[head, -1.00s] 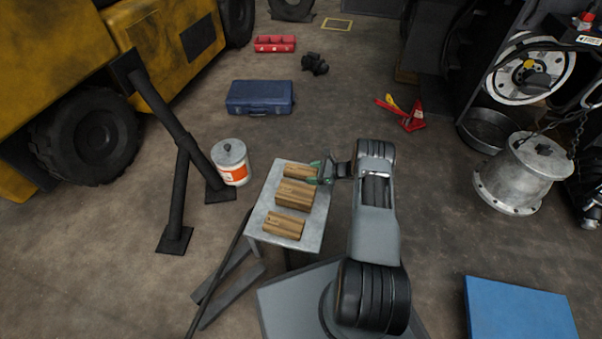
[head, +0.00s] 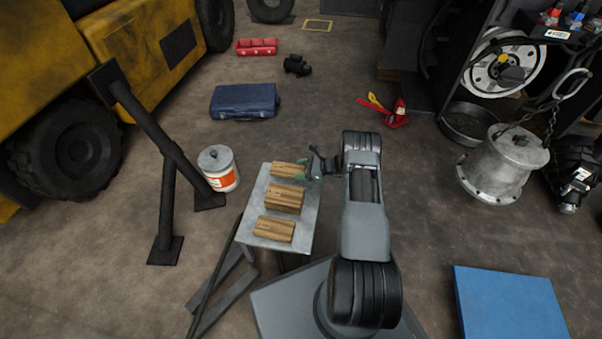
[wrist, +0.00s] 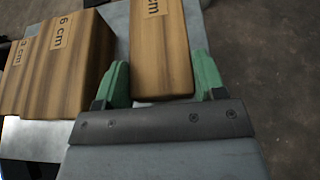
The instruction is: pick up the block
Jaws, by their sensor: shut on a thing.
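Three wooden blocks sit in a row on a small grey metal table (head: 305,222). My gripper (head: 303,172) reaches in from the right at the far end of the table and is shut on the far block (head: 287,171). In the wrist view, the green fingers (wrist: 160,84) stand on both sides of this block (wrist: 160,50), whose label ends in "cm". The larger middle block (head: 284,199) is labelled "6 cm" in the wrist view (wrist: 62,70), just left of the left finger. I cannot tell whether the held block is clear of the tabletop.
A white bucket with an orange label (head: 219,169) and black support posts (head: 168,150) stand left of the table. A blue case (head: 244,101) lies beyond on the floor. A metal drum (head: 495,163) stands at right, and a blue panel (head: 508,302) lies at lower right.

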